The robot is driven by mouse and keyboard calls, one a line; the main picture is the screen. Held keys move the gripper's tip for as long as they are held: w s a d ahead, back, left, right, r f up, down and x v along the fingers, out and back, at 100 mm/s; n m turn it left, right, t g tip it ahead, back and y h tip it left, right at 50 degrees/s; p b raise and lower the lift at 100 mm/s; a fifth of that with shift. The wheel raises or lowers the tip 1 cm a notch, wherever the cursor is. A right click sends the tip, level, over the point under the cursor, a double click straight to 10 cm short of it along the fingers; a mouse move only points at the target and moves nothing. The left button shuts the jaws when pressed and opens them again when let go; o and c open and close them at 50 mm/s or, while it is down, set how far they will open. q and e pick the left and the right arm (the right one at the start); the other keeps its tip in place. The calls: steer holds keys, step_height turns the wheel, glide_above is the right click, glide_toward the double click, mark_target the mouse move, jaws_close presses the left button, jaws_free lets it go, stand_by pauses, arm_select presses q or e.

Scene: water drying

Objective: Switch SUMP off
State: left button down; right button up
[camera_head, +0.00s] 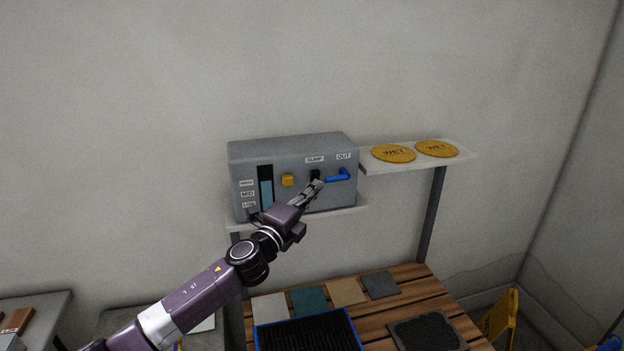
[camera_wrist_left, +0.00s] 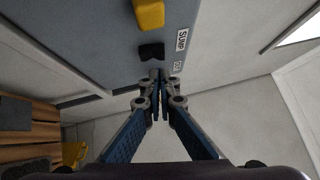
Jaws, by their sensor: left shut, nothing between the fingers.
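A grey control box (camera_head: 290,152) sits on a wall shelf in the head view. Its SUMP label (camera_head: 314,160) is above a small black switch (camera_head: 315,174). My left gripper (camera_head: 318,184) is shut and empty, with its fingertips at the box front just below the switch, partly covering that area. In the left wrist view the shut fingertips (camera_wrist_left: 158,74) are close to the black switch (camera_wrist_left: 151,52), beside the SUMP label (camera_wrist_left: 181,40). I cannot tell whether they touch it, or which way the switch is set. My right gripper is not in view.
A yellow knob (camera_head: 288,180) is left of the switch, and a blue handle (camera_head: 339,176) under OUT is close on its right. A level gauge (camera_head: 266,188) is at the box's left. Two yellow WET discs (camera_head: 394,153) lie on the right shelf. A slatted bench (camera_head: 375,310) stands below.

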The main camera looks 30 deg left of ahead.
mark_target(315, 177)
arm_select(q)
steer(key=shift+w+a+r, duration=0.2)
steer(key=shift+w+a, duration=0.4)
steer(key=shift+a, duration=0.2)
steer(key=shift+w+a+r+p, duration=0.15)
steer(key=shift+a+r+p, duration=0.15)
steer(key=shift+r+p, duration=0.05)
